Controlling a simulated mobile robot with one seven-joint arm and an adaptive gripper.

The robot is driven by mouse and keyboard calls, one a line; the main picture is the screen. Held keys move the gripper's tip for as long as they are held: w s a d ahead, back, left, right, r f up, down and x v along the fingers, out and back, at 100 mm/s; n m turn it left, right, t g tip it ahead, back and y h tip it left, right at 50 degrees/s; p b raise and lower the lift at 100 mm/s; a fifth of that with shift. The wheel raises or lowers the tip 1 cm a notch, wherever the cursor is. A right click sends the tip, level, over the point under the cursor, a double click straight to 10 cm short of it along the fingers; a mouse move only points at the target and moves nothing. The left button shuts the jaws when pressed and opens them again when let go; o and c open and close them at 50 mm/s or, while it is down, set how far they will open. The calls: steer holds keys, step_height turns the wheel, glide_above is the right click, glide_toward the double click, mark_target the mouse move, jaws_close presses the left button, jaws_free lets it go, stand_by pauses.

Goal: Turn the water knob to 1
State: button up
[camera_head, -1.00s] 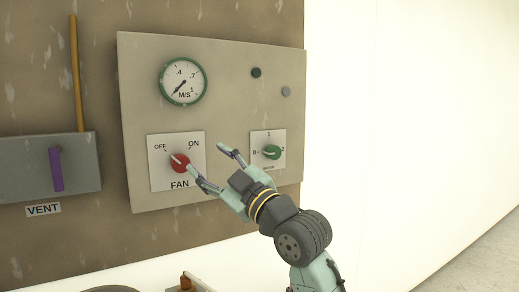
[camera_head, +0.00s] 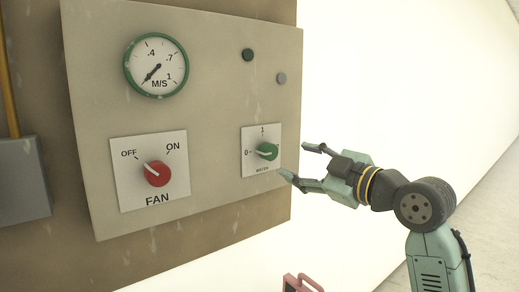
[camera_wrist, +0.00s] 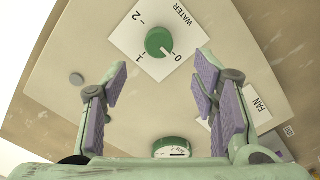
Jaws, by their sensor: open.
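The green water knob (camera_head: 266,151) is on a white plate marked 0, 1 and 2, on the right part of the beige panel. Its pale pointer is toward 0. In the wrist view the water knob (camera_wrist: 159,41) is at the top centre, beyond and between my fingers, with its pointer at 0. My gripper (camera_head: 294,160) is open and empty, to the right of the knob in the head view and apart from it. The wrist view shows both purple-padded fingers of my gripper (camera_wrist: 160,78) spread wide.
The red fan knob (camera_head: 156,173) is left of the water plate, its pointer toward OFF. A green-rimmed gauge (camera_head: 156,66) is above it. A dark button (camera_head: 247,55) and a grey button (camera_head: 281,78) are above the water knob. Right of the panel is open.

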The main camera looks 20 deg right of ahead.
mark_target(272, 152)
steer(key=p+x, duration=0.2)
steer(key=x, duration=0.7)
steer(key=shift+r+p, duration=0.15)
steer(key=shift+p, duration=0.25)
steer(key=shift+w+a, duration=0.25)
steer(key=shift+w, duration=0.35)
steer(key=shift+c, duration=0.4)
steer(key=c, duration=1.1)
